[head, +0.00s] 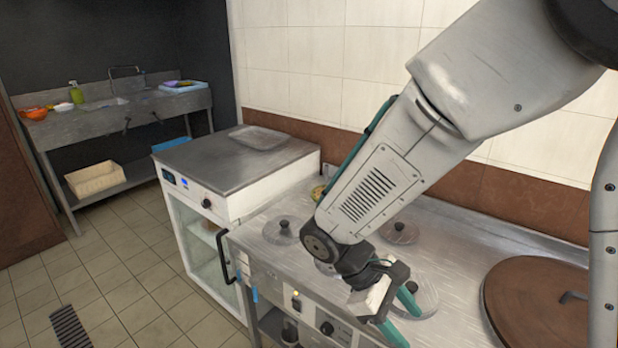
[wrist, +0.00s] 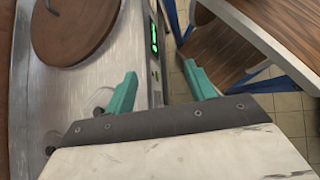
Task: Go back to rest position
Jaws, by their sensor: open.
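My gripper (head: 402,318) is open and empty, with two green fingers apart, low over the front of the steel counter (head: 463,255) in the head view. In the wrist view the gripper (wrist: 160,88) shows its fingers with nothing between them. Below it are the counter's front edge, a panel with green digits (wrist: 154,38) and the tiled floor. Steel pot lids with dark knobs, such as one at the left (head: 282,232) and one farther back (head: 399,232), are set in the counter. My arm and gripper hide parts of other lids.
A large brown round lid (head: 535,305) lies at the counter's right; it also shows in the wrist view (wrist: 75,28). A white cabinet (head: 245,190) with a tray (head: 259,137) on top adjoins the counter. A wooden-topped table (wrist: 225,55) stands opposite.

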